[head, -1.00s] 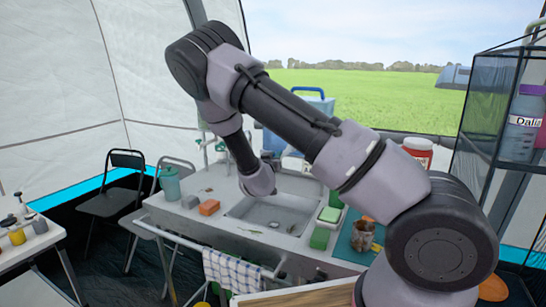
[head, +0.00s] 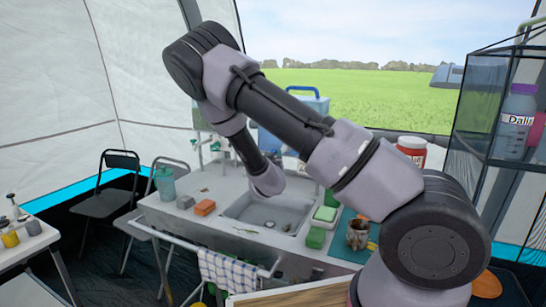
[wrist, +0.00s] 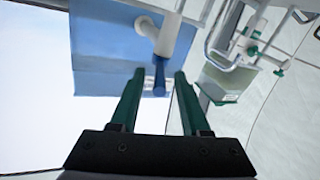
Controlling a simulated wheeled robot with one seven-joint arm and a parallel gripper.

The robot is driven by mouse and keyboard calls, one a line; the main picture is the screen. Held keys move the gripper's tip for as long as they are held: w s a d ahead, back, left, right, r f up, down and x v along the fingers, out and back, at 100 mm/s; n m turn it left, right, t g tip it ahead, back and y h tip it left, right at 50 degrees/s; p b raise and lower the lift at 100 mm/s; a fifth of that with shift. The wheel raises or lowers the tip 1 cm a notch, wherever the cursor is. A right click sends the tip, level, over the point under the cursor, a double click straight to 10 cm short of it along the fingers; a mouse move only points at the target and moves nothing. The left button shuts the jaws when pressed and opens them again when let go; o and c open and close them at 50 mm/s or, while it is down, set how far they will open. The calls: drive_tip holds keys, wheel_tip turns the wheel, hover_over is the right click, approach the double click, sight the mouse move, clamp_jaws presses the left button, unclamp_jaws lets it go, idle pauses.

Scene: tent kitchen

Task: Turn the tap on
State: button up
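The tap shows in the wrist view as a white spout-like body (wrist: 174,38) with a blue lever (wrist: 159,78), in front of a blue container (wrist: 98,60). My gripper (wrist: 155,82) is open, with its two dark green fingers apart. The blue lever appears in the gap between the fingertips; I cannot tell whether either finger touches it. In the head view my arm reaches over the sink (head: 236,211), and my fingers and the tap are not clearly visible there. The blue container (head: 318,103) stands behind the sink, partly hidden by my arm.

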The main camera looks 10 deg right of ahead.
drive_tip(key=v, duration=1)
drive_tip(key=shift+s, duration=0.4)
drive_tip(key=s+d+r+m+g+y, duration=0.25)
drive_tip(key=s+r+g+y, duration=0.2)
drive_tip(key=r, duration=0.35)
drive_tip(key=s+d+r+m+g+y, duration=0.1)
drive_tip(key=s+r+m+g+y, duration=0.2)
drive_tip(key=s+r+g, duration=0.35)
drive_tip(key=s+d+r+n, duration=0.1)
drive_tip(key=s+d+r, duration=0.1)
drive_tip(key=s+r, duration=0.3)
drive_tip(key=s+d+r+n, duration=0.1)
drive_tip(key=s+r, duration=0.4)
drive_tip(key=s, duration=0.6)
drive_tip(key=shift+d+r+t, duration=0.25)
drive_tip(key=shift+d+t, duration=0.05)
drive_tip(key=shift+d, duration=0.4)
drive_tip(key=shift+h, duration=0.25)
